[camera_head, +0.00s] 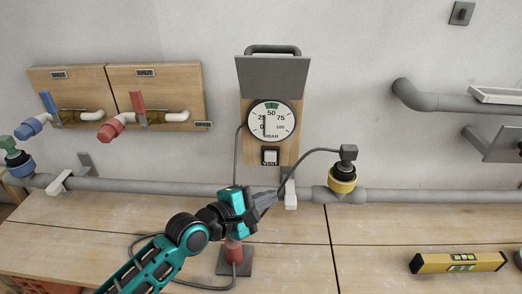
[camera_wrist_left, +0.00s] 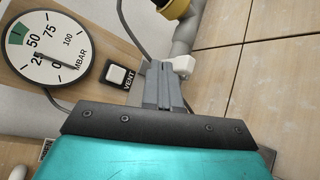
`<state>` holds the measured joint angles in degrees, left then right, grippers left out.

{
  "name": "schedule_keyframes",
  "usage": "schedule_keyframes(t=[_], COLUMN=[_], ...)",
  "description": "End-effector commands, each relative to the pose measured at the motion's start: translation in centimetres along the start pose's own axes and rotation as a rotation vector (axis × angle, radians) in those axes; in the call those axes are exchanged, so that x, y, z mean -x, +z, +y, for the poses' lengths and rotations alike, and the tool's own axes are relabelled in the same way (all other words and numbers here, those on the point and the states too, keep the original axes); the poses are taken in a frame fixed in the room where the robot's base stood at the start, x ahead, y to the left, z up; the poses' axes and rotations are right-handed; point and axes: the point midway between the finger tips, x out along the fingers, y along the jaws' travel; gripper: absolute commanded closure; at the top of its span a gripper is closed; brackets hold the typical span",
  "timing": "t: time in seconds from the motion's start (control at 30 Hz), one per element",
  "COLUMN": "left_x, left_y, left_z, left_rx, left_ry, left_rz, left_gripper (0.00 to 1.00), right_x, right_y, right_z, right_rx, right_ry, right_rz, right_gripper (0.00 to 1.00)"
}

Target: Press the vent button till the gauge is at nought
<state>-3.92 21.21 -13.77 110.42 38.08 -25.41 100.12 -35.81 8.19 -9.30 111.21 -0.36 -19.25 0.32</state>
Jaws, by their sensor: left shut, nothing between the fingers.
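The round white gauge (camera_head: 271,121), marked 0 to 100 MBAR with a green band near 50, hangs on a wooden board.
A grey pipe (camera_head: 400,196) runs along the wall behind the wooden bench (camera_head: 110,222). A yellow-collared fitting (camera_head: 342,180) with a black cable stands right of the gripper. Red (camera_head: 137,103) and blue (camera_head: 50,104) valve levers are on the left; a yellow level (camera_head: 458,262) lies right.

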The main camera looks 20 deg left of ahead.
Motion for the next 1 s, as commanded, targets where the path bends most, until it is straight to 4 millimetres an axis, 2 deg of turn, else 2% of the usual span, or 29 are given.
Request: schedule_keyframes(t=[0.13,0.63,0.87,1.0], left_x=[-0.1,-0.5,-2.3,-4.0], left_y=[0.2,0.0,-1.4,-2.7], left_z=[0.7,1.0,2.3,2.8], left_rx=[0.049,0.057,0.053,0.054], left_ry=[0.004,0.005,0.007,0.009], left_rz=[-0.011,-0.013,-0.012,-0.013], left_gripper=[1.0,1.0,1.0,1.0], right_x=[0.1,0.0,-0.1,-1.4], right_y=[-0.1,0.0,0.3,2.1], right_z=[0.0,0.0,-0.1,-0.1], right_rx=[0.0,0.0,0.0,0.0], right_ry=[0.0,-0.001,-0.001,-0.001], right_rz=[-0.001,-0.002,-0.002,0.001], right_gripper=[0.57,0.57,0.57,0.57])
